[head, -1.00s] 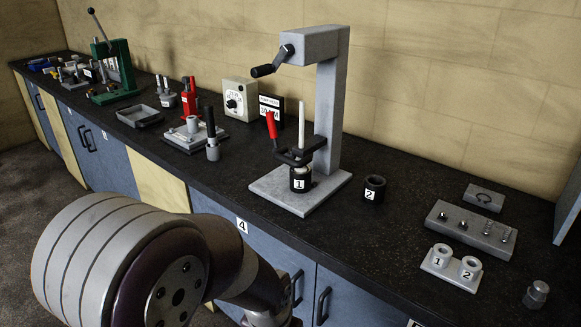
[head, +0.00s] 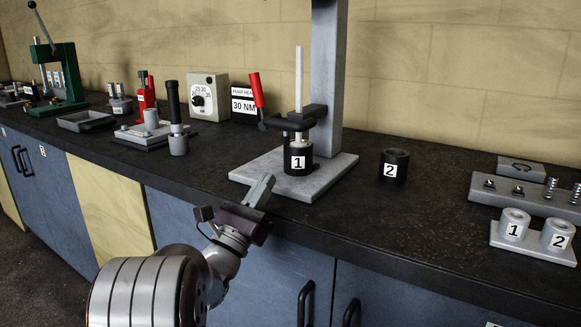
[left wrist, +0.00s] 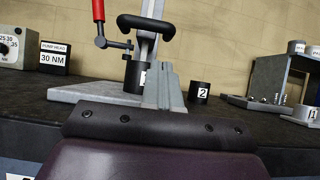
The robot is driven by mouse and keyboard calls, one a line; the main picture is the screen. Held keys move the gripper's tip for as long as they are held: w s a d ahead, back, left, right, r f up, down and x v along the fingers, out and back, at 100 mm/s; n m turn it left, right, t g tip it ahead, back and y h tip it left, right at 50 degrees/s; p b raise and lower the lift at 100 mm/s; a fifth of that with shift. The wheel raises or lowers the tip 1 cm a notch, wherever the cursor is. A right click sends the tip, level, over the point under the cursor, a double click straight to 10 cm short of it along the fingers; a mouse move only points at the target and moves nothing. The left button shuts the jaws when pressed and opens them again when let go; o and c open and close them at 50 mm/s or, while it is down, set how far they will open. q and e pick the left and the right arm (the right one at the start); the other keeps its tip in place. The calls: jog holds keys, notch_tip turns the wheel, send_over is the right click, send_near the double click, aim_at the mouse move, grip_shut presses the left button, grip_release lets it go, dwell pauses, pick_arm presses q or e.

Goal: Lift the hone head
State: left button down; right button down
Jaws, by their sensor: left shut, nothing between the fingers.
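The grey stand has a column (head: 329,75) on a flat base (head: 335,172); its top is cut off, and I cannot tell for certain which part is the hone head. A black cylinder marked 1 (head: 298,158) stands on the base, with a pale upright rod (head: 299,75) above it. A black bracket (head: 305,118) with a red handle (head: 257,90) is at the column. My left gripper (head: 262,188) is shut and empty, in front of the base's front-left edge. In the left wrist view its fingers (left wrist: 165,85) point toward the stand. My right gripper is not in view.
A black cylinder marked 2 (head: 395,165) stands right of the base. Grey cups marked 1 and 2 (head: 530,240) and a grey block with springs (head: 525,195) are farther right. A torque display (head: 244,103) stands behind. The black counter (head: 420,220) is clear at front right.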

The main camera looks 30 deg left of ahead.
pick_arm(q)
jog(key=p+x, duration=0.1)
jog(key=x, duration=0.9)
jog(key=shift+d+r, duration=0.1)
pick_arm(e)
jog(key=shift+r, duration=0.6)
